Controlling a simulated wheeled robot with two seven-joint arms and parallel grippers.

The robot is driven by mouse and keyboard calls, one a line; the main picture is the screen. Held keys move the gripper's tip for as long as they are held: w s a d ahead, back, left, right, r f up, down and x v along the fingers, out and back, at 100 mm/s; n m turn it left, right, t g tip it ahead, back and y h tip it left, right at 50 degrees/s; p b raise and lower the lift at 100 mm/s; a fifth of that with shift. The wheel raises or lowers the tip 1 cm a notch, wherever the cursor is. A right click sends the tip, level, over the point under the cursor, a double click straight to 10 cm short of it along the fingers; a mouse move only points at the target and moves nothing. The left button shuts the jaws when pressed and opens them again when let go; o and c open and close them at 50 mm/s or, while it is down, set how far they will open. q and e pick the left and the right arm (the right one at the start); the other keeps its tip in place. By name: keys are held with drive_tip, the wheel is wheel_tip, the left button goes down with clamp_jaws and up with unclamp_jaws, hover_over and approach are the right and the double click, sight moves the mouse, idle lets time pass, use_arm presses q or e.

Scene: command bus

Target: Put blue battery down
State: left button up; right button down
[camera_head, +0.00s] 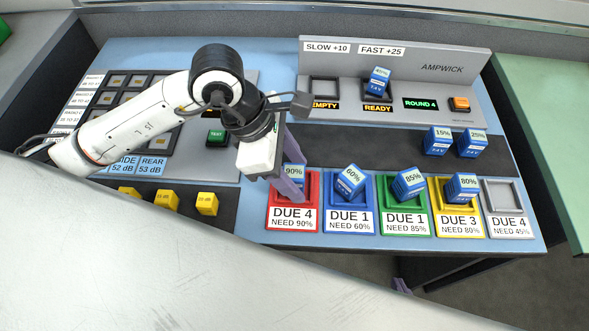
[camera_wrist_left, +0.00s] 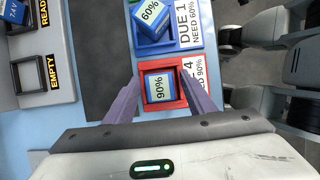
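A blue battery labelled 90% (camera_wrist_left: 160,88) sits in the red tray (camera_wrist_left: 147,106) marked DUE 4, NEED 90%. In the head view the battery (camera_head: 294,172) is partly hidden by my left gripper (camera_head: 288,188). In the left wrist view its purple fingers (camera_wrist_left: 165,98) are spread on either side of the battery, with gaps between them and it. A small purple tip, seemingly of my right gripper (camera_head: 400,285), shows beyond the table's front edge; its state is unclear.
Batteries labelled 60% (camera_head: 350,181), 85% (camera_head: 409,183) and 80% (camera_head: 462,187) sit in the neighbouring trays. The grey tray (camera_head: 503,195) is empty. The charger (camera_head: 396,84) holds one battery (camera_head: 379,80) at READY. Two batteries (camera_head: 437,140) stand at the right.

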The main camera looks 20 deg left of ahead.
use_arm(q)
drive_tip(key=shift+a+r, duration=0.15)
drive_tip(key=shift+r, duration=0.3)
drive_tip(key=v, duration=1.1)
drive_tip(key=shift+s+a+r, duration=0.1)
drive_tip(key=shift+r, duration=0.05)
idle(0.7)
